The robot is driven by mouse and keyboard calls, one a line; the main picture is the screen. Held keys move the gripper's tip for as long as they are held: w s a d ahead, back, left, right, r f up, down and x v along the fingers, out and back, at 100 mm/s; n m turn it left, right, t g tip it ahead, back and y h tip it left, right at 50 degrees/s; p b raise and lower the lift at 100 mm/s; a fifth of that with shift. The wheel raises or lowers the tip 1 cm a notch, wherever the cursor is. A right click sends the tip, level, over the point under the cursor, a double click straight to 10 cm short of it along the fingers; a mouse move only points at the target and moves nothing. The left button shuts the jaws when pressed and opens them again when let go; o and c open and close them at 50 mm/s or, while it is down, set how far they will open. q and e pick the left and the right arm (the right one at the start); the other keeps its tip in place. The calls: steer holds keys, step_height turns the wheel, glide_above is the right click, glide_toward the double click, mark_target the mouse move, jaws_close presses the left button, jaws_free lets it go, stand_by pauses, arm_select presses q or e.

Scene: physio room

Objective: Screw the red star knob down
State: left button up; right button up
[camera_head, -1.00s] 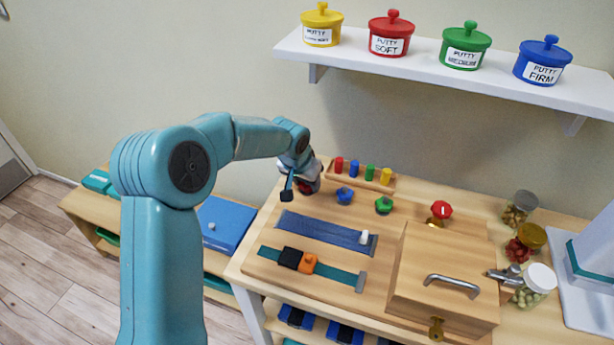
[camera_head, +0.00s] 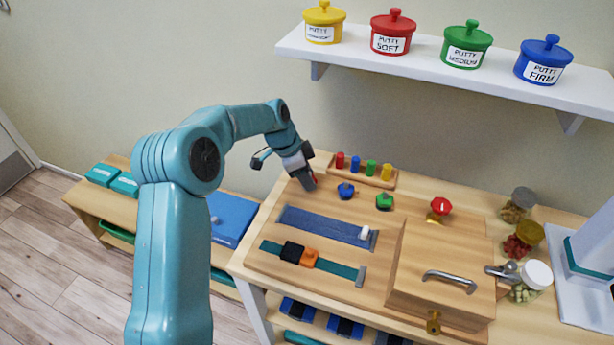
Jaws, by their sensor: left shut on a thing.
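The red star knob (camera_head: 310,182) is at the back left of the wooden board, mostly hidden by my left gripper. My left gripper (camera_head: 307,181) reaches down from above and is shut on the knob; its fingertips are hard to make out. A blue star knob (camera_head: 346,190) and a green star knob (camera_head: 384,201) stand to the right of it on the same board. How far down the red knob sits on its thread cannot be seen. My right gripper is not in view.
A rack with several coloured pegs (camera_head: 363,170) stands close behind the knobs. A red-topped brass piece (camera_head: 440,206), a wooden box with a metal handle (camera_head: 450,282) and jars (camera_head: 520,240) are to the right. A blue zip strip (camera_head: 325,226) lies in front.

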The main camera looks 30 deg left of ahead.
arm_select(q)
steer(key=shift+w+a+r+m, duration=0.1)
steer(key=shift+w+r+m, duration=0.15)
steer(key=shift+m, duration=0.65)
steer(key=m+g+h+p, duration=0.1)
steer(key=m, duration=0.1)
steer(key=shift+m, duration=0.4)
steer(key=m+g+p, duration=0.1)
steer(key=m+p, duration=0.1)
steer(key=shift+r+m, duration=0.1)
steer(key=shift+m, duration=0.2)
steer(key=shift+w+m+g+p, duration=0.15)
steer(key=shift+m+g+p, duration=0.75)
steer(key=shift+m+p, duration=0.8)
steer(key=shift+m, duration=0.3)
steer(key=o, duration=0.8)
steer(key=shift+c, duration=0.2)
steer(key=o, duration=0.3)
steer(key=shift+f, duration=0.2)
